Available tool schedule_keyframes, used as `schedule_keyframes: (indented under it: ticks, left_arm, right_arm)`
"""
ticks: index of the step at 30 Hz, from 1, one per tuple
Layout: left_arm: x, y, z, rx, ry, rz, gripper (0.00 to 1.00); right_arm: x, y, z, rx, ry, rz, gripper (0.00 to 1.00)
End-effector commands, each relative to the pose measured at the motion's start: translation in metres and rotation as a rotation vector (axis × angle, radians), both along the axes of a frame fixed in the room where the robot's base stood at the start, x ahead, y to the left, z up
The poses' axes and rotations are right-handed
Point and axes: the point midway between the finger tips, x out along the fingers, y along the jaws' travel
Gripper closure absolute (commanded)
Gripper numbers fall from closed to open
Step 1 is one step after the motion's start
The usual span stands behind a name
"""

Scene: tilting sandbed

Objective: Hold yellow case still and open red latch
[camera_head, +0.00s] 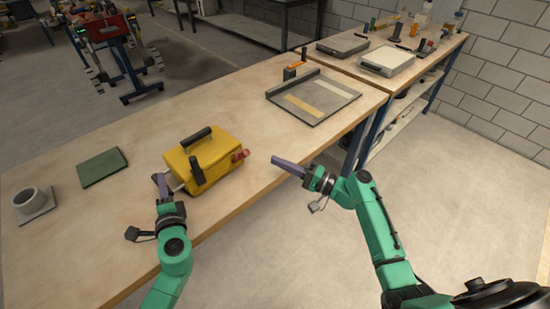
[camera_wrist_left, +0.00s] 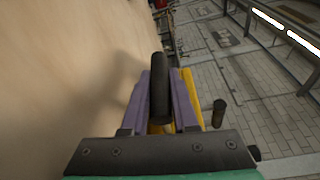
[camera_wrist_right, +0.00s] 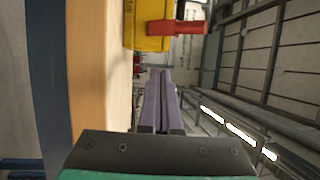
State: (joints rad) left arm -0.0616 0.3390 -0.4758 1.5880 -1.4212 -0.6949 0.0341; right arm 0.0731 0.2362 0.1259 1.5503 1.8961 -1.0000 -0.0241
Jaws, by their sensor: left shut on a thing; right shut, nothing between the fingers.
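The yellow case (camera_head: 214,158) stands on the workbench with a black handle on top and a black grip on its near side. My left gripper (camera_head: 164,186) is at its left end, shut on the case. In the left wrist view a dark bar (camera_wrist_left: 159,90) shows between its fingers, with yellow (camera_wrist_left: 189,90) beside and behind; the exact contact is partly hidden. The red latch (camera_head: 240,155) sticks out of the case's right end; it also shows in the right wrist view (camera_wrist_right: 180,26). My right gripper (camera_head: 288,168) is shut and empty, right of the latch and apart from it.
A green pad (camera_head: 102,167) and a grey ring on a plate (camera_head: 34,203) lie left of the case. A grey tray (camera_head: 313,96) is at the back right. The bench (camera_head: 130,245) is clear around the case; its front edge is near my right gripper.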

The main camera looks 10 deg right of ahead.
Motion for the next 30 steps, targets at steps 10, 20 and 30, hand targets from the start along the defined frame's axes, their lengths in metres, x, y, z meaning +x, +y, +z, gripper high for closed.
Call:
schedule_keyframes:
  ticks: [10,20,30]
  left_arm:
    - [0.0,0.001,-0.001,0.0,0.003,0.001,1.0]
    - [0.0,0.001,-0.001,0.001,0.002,0.002,1.0]
    - [0.0,0.001,-0.001,0.001,0.003,0.003,1.0]
  right_arm:
    - [0.004,0.007,0.01,0.004,-0.003,0.027,1.0]
    - [0.004,0.111,0.129,-0.463,0.029,0.542,1.0]
    - [0.02,0.047,0.195,-1.276,0.223,0.331,1.0]
